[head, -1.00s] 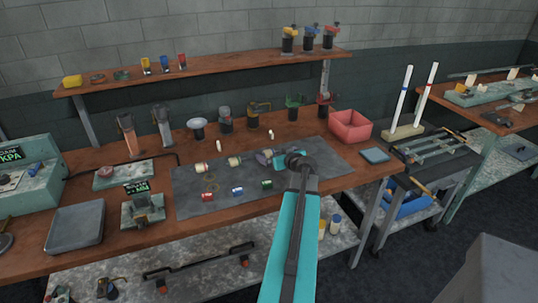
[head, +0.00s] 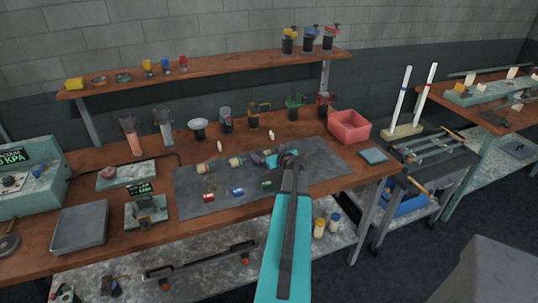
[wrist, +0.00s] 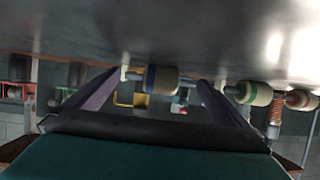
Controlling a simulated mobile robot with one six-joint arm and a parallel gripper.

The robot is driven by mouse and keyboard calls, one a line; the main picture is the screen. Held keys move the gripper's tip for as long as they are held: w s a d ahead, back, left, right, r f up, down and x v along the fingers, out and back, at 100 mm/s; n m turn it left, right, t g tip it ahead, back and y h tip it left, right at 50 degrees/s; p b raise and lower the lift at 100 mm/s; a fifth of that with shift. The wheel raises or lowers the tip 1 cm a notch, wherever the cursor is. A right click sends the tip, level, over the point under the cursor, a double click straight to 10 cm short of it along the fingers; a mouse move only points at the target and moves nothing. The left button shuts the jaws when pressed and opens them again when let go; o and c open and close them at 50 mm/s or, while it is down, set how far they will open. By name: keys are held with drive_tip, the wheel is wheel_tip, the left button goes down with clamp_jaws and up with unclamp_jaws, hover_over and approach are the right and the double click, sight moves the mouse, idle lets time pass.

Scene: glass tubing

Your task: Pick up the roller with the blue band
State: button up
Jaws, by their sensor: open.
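In the wrist view a cream roller with a blue band (wrist: 160,80) shows between the two purple-grey fingertips of my gripper, with a gap on each side. My gripper (wrist: 158,92) is open and holds nothing; whether the roller is within the fingers or just beyond them I cannot tell. In the head view my gripper (head: 270,160) is low over the right part of the grey mat (head: 205,206), and my wrist partly hides that spot. Two pale rollers lie to its left, one farther (head: 234,163) and one nearer (head: 256,158); their bands are too small to tell.
The wrist view, apparently upside down, shows a green-banded roller (wrist: 255,93) and a red-banded one (wrist: 302,100) on the right. Red (head: 209,195), blue (head: 238,193) and green (head: 267,185) cylinders lie along the mat's front. A red bin (head: 350,127) stands right.

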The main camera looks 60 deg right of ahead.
idle(0.3)
drive_tip(key=c, duration=1.2)
drive_tip(key=shift+o, duration=0.2)
drive_tip(key=shift+r, duration=0.1)
